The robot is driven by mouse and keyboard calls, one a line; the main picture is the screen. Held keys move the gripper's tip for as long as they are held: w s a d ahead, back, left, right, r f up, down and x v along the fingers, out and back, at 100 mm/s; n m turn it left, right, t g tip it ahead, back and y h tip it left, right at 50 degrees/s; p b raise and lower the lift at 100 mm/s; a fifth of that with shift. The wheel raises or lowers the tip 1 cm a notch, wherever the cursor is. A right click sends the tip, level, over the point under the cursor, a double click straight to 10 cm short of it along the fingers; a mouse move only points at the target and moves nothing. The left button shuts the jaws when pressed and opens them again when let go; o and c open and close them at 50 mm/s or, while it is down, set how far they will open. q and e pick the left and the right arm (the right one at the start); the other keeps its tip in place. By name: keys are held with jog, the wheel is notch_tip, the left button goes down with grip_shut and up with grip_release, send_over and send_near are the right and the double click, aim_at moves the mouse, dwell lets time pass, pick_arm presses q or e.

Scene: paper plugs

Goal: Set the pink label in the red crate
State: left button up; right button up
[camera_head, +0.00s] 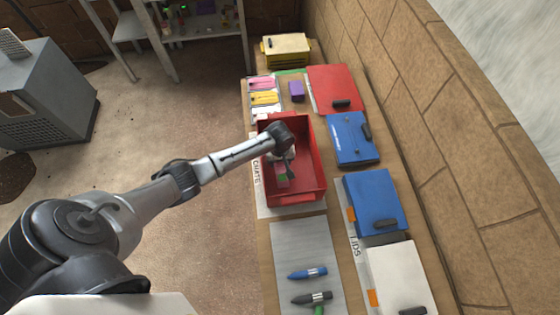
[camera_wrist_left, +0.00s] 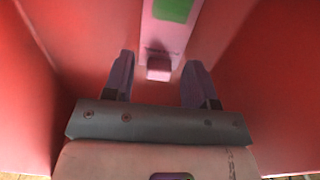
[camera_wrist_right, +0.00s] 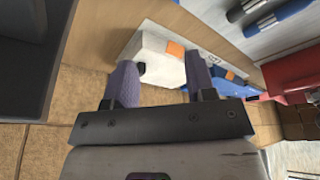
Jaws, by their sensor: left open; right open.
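The red crate (camera_head: 313,180) stands on the bench with its top open. My left gripper (camera_head: 287,168) is down inside it, open, with its fingers apart. In the left wrist view the pink label (camera_wrist_left: 160,38), with a green patch, lies inside the crate against the red surface (camera_wrist_left: 80,40). Its small pink tab lies ahead of and between the open fingertips (camera_wrist_left: 160,75), with gaps to both fingers. In the head view the label (camera_head: 281,182) is partly hidden by the gripper. My right gripper (camera_wrist_right: 160,78) is open and empty near the lids; the head view does not show it.
Beyond the crate lie a rack of pink and yellow labels (camera_head: 264,97), a purple block (camera_head: 296,91) and a yellow box (camera_head: 286,47). Red (camera_head: 333,86), blue (camera_head: 371,200) and white lids (camera_head: 395,277) line the right. Markers (camera_head: 308,273) lie on a grey mat (camera_head: 298,243) in front.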

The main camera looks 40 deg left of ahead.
aim_at(280, 165)
pick_arm(q)
notch_tip(280, 165, up, 11)
jog(key=p, duration=0.1)
jog(key=shift+r+p, duration=0.15)
jog(key=shift+p, duration=0.2)
dwell(0.6)
dwell(0.6)
